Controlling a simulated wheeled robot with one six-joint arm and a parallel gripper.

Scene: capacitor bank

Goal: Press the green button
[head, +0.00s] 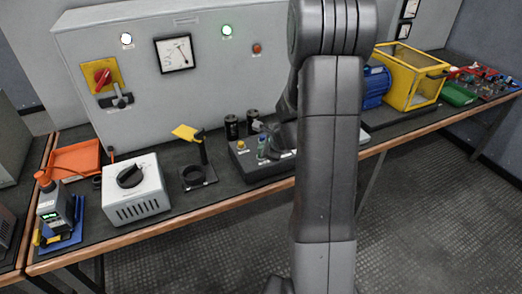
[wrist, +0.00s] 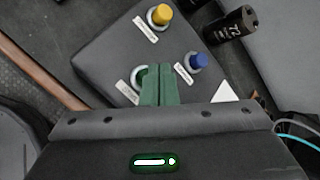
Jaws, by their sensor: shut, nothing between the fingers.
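The dark button box (wrist: 105,60) lies on the bench and also shows in the head view (head: 246,166), partly hidden by my arm. In the wrist view it carries a yellow button (wrist: 161,13), a blue button (wrist: 198,61) and a green button (wrist: 141,75), each with a white label. The green button is mostly hidden behind the green fingers of my gripper (wrist: 158,72). My gripper is shut and empty, with its tips over or just beside the green button. I cannot tell whether they touch it.
A black cylinder (wrist: 231,24) stands close to the box. In the head view, a yellow-flagged stand (head: 198,165), a white dial box (head: 134,188) and an orange tray (head: 76,158) are to the left. A grey cabinet (head: 140,75) rises behind.

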